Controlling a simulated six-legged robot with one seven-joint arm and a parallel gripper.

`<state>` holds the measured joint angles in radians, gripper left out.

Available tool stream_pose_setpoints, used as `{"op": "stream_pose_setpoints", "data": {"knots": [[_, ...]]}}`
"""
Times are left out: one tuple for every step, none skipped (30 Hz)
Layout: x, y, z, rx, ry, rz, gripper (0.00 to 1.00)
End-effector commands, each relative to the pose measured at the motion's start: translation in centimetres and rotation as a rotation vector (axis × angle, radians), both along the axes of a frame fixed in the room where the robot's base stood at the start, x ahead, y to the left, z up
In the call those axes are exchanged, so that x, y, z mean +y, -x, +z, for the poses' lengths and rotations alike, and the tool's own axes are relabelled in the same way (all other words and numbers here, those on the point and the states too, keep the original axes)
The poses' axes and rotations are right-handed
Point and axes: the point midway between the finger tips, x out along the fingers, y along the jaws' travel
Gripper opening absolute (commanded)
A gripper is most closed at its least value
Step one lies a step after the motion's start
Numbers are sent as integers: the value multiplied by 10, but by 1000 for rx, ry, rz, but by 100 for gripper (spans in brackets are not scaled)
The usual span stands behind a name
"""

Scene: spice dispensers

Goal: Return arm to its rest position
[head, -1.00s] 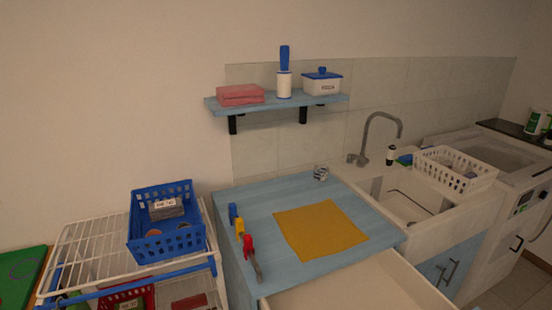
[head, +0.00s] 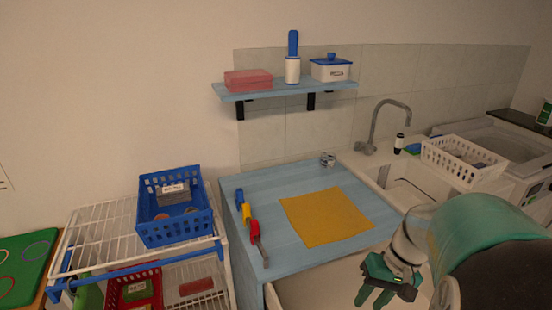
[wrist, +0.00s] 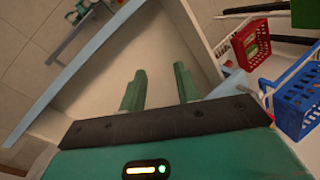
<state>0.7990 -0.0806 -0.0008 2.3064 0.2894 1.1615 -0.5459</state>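My gripper (head: 376,290) is in the lower right of the head view, in front of the blue counter (head: 266,192) and above the open drawer (head: 310,292). The gripper is green with two fingers pointing down. In the wrist view, the two green fingers (wrist: 160,92) are apart with nothing between them, over the pale drawer bottom. My arm hides part of the drawer and the sink cabinet.
A blue basket (head: 172,230) stands on a white wire rack (head: 92,240) at left. A wall shelf (head: 290,91) holds a pink stack, bottle and box. The sink is at right.

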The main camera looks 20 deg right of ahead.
Motion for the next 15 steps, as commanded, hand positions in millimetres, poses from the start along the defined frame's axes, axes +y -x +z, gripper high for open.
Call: {"op": "stream_pose_setpoints", "data": {"knots": [[17, -7, 11, -18, 55, 42, 32], [25, -11, 17, -29, 85, 60, 32], [36, -15, 24, -45, 126, 83, 32], [45, -17, 29, -58, 154, 100, 32], [53, -20, 35, -76, 183, 116, 32], [64, -22, 42, -99, 217, 137, 32], [73, -24, 47, -119, 243, 153, 32], [81, -25, 52, -142, 267, 167, 32], [93, -26, 60, -173, 298, 186, 32], [102, -27, 65, -199, 319, 199, 32], [110, -27, 70, -224, 339, 213, 32], [121, -27, 77, -264, 363, 230, 32], [130, -26, 82, -293, 379, 242, 32], [138, -25, 87, -323, 393, 254, 32], [147, -24, 93, -362, 408, 267, 32]]}}
